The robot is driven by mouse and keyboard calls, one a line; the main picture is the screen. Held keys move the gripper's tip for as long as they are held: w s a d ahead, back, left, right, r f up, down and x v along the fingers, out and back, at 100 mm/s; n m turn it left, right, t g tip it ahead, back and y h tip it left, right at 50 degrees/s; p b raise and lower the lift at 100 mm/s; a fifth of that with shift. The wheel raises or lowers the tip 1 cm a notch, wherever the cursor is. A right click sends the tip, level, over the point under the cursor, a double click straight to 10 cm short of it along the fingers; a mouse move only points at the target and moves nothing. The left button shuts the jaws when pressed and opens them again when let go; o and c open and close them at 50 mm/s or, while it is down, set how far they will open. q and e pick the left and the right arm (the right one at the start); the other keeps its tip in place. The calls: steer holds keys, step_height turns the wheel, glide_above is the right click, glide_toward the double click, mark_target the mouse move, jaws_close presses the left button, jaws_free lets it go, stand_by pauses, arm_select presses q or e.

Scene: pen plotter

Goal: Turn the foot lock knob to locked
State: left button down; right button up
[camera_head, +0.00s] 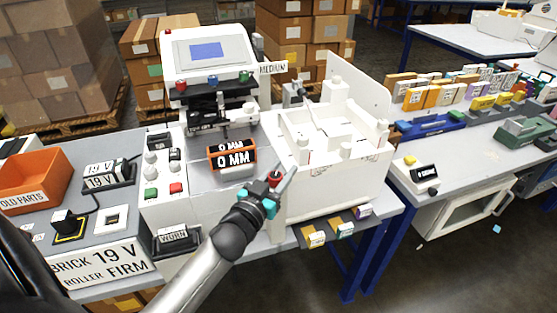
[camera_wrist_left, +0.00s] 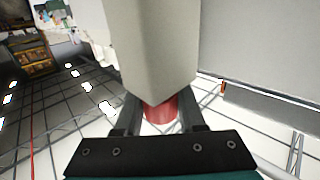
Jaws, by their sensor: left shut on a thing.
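A red knob (camera_wrist_left: 160,110) sits between the two dark fingers of my left gripper (camera_wrist_left: 162,118) in the left wrist view, below a pale block-like part (camera_wrist_left: 152,45). I take it to be the foot lock knob; no lock marking shows. In the head view my left gripper (camera_head: 274,184) is shut on the red knob (camera_head: 275,177) at the front of the white plotter machine (camera_head: 330,185). The fingers hide part of the knob, and I cannot tell its turn angle. My right gripper is not in view.
A display reading 0 MM (camera_head: 233,157) stands just behind my left gripper. A control box with buttons (camera_head: 163,190) and a WORN bin (camera_head: 175,238) are to its left. An orange bin (camera_head: 32,178) stands far left.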

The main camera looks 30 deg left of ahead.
arm_select(q)
steer(key=m+h, duration=0.1)
steer(key=h+p, duration=0.1)
steer(key=m+h, duration=0.1)
steer(key=h, duration=0.1)
steer(key=shift+d+r+m+p, duration=0.25)
steer(key=shift+m+p, duration=0.05)
steer(key=shift+d+f+m+g+h+p, duration=0.15)
steer(key=shift+m+g+h, duration=0.2)
steer(key=shift+m+h, duration=0.45)
steer(key=shift+d+r+m+g+h+p, duration=0.15)
steer(key=shift+m+g+h, duration=0.25)
steer(key=shift+h, duration=0.7)
steer(key=shift+d+f+h, duration=0.1)
steer(key=shift+h, duration=0.2)
steer(key=c, duration=0.5)
jaws_free()
steer(key=shift+f, duration=0.1)
steer(key=shift+s, duration=0.1)
steer(key=p+v, duration=0.1)
steer(key=v, duration=1.4)
steer(key=shift+s, duration=0.1)
